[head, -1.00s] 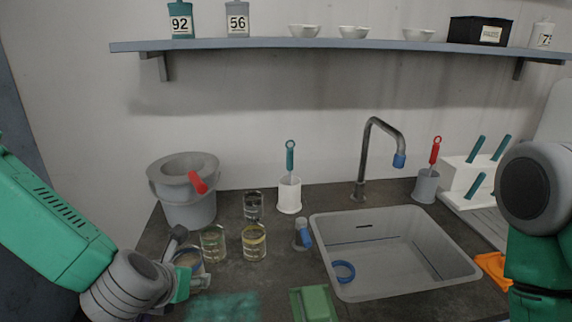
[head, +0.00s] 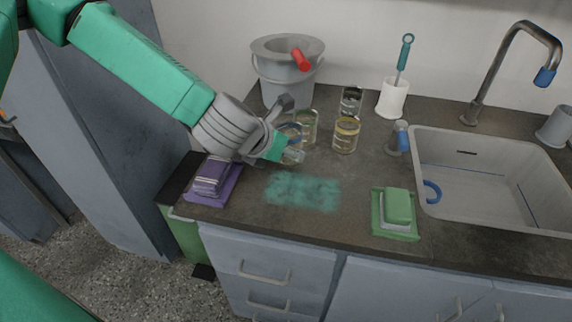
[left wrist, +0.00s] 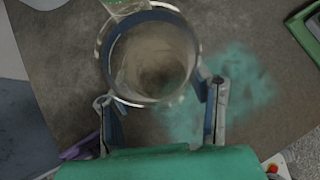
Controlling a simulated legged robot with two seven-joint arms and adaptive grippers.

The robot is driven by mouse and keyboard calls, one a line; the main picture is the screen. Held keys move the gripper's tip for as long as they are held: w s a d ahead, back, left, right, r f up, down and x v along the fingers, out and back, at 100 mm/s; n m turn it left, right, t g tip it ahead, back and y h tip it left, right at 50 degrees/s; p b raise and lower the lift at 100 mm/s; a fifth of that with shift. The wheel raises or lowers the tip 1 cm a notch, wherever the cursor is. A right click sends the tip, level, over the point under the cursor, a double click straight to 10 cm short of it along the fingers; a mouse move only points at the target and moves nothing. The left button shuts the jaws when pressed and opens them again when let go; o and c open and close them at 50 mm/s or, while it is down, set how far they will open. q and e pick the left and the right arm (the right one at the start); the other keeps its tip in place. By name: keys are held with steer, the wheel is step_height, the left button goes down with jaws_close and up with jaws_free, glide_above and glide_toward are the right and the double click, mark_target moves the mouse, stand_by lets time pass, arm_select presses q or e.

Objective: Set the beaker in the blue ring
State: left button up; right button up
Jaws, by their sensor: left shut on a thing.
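A clear glass beaker with a blue band (head: 291,134) stands at the left of the counter, partly hidden by my left gripper (head: 283,150). In the left wrist view I look down into the beaker (left wrist: 154,55). The fingers of my left gripper (left wrist: 160,98) lie on either side of its wall, shut on it. I cannot tell whether its base is off the counter. The blue ring (head: 432,191) lies in the sink, partly hidden by the sink's near left rim. My right gripper is not in view.
Close behind the held beaker stand a green-banded beaker (head: 308,126), a yellow-banded beaker (head: 346,133) and a dark-banded beaker (head: 351,101). A green sponge tray (head: 396,213) is in front.

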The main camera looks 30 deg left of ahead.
mark_target(281, 161)
arm_select(q)
step_height(281, 161, down, 3)
steer(key=shift+s+f+b, duration=0.1)
steer(key=shift+f+b, duration=0.1)
steer(key=shift+b, duration=0.25)
steer(key=shift+f, duration=0.2)
steer(key=shift+a, duration=0.2)
steer(key=o, duration=1.4)
steer(key=shift+d, duration=0.15)
steer(key=shift+r, duration=0.1)
